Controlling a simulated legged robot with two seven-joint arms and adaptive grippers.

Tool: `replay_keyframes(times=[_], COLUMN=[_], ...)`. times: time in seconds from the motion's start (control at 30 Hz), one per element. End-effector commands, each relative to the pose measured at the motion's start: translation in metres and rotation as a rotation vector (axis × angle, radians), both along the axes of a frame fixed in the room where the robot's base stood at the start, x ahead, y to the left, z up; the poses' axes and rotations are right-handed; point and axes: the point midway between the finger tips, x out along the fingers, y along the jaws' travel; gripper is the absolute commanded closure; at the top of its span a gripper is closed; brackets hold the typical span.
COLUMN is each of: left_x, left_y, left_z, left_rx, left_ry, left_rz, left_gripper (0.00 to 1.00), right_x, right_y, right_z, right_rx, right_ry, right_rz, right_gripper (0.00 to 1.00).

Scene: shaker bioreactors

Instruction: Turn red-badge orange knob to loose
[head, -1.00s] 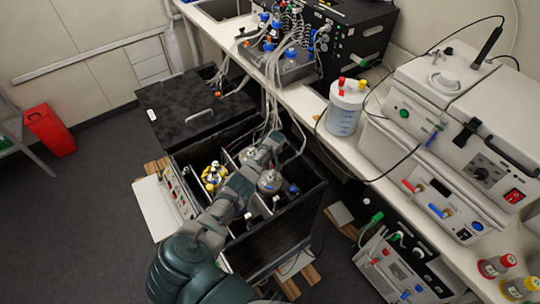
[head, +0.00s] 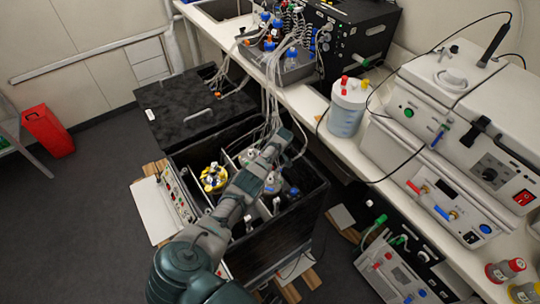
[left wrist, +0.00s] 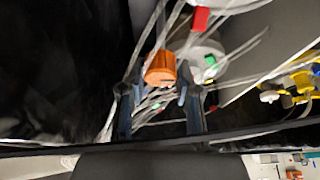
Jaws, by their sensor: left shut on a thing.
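An orange ribbed knob (left wrist: 160,68) shows in the left wrist view, between the fingertips of my left gripper (left wrist: 156,92). In the head view this gripper (head: 278,145) is over the right part of the open black shaker box (head: 278,238); its arm hides the knob there. The gripper is shut on the knob, though dark gaps seem to show beside it. A red badge (left wrist: 200,19) is above and right of the knob, near a pale vessel top (left wrist: 190,45) with a green badge (left wrist: 210,61). My right gripper is not in view.
Clear tubes (head: 270,102) run from the box to the bench. A yellow-topped vessel (head: 213,178) stands in the box's left part. A closed black lid (head: 190,108) lies behind, and a white bottle (head: 346,108) stands on the bench at right.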

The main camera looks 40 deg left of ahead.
Motion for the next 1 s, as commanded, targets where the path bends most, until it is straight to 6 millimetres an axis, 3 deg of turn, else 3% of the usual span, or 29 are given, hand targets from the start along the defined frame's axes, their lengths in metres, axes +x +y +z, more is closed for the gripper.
replay_keyframes(times=[0.13,0.17,0.27,0.67,0.87,1.0], left_x=[0.003,0.003,0.003,0.000,0.000,-0.002], left_y=[-0.005,-0.006,-0.005,-0.002,-0.009,-0.018], left_z=[0.000,0.000,0.000,0.001,0.016,0.038], left_rx=[-0.009,-0.009,-0.009,-0.007,-0.006,-0.006], left_ry=[-0.006,-0.006,-0.005,-0.002,-0.003,-0.006], left_rz=[-0.003,-0.003,-0.004,-0.002,-0.004,-0.005], left_gripper=[1.00,0.65,0.43,0.43,0.43,0.43], right_x=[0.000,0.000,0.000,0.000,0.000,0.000], right_y=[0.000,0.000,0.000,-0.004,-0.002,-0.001], right_z=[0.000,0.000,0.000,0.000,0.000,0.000], right_rx=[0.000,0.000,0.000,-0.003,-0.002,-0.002], right_ry=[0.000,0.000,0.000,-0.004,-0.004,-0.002], right_rz=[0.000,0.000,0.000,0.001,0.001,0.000], right_gripper=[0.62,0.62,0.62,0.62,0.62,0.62])
